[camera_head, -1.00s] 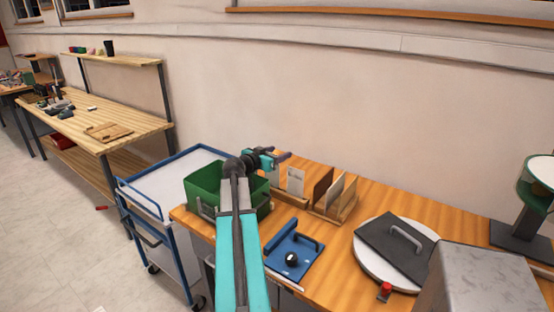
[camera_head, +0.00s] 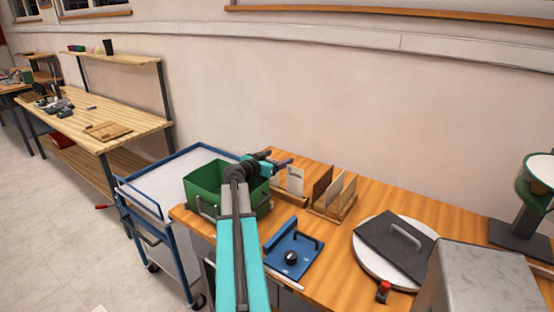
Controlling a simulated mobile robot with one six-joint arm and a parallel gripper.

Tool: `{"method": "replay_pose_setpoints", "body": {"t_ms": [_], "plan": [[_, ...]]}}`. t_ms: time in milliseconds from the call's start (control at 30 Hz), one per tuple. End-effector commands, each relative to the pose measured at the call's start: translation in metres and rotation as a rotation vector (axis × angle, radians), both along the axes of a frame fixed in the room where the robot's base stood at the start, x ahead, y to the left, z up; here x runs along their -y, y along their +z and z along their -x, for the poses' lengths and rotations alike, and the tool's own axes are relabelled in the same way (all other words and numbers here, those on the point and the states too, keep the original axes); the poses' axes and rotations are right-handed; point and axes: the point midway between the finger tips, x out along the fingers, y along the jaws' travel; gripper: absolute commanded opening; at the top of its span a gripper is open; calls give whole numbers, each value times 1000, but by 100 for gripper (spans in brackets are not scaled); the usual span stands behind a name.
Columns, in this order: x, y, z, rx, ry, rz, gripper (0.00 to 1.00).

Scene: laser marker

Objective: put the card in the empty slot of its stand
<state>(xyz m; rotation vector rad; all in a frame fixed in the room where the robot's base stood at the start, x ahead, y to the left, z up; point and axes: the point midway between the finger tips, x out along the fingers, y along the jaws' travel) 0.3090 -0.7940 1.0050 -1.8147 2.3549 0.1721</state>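A wooden stand (camera_head: 291,199) stands on the orange wood table behind the blue plate. A whitish card (camera_head: 295,180) is upright in it, and another pale piece (camera_head: 274,178) shows to its left, partly behind my gripper. My gripper (camera_head: 286,163) is above the left end of this stand, with its fingers pointing right. The gap between its fingers is too small to read, and I see no card clearly between them. The stand's slots are too small and too hidden to tell which is empty.
A second wooden rack (camera_head: 344,208) with brown and tan boards stands to the right. A green bin (camera_head: 203,180) is at the table's left end. A blue plate with a handle (camera_head: 293,252) lies in front. A round white disc (camera_head: 361,262) bears a dark plate.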

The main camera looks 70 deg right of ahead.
Motion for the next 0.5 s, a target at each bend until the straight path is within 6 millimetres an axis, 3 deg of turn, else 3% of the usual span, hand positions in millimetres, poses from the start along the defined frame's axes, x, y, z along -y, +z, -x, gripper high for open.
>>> {"method": "replay_pose_setpoints", "body": {"t_ms": [500], "plan": [[0,3,-1,-1,1,-1,74]]}}
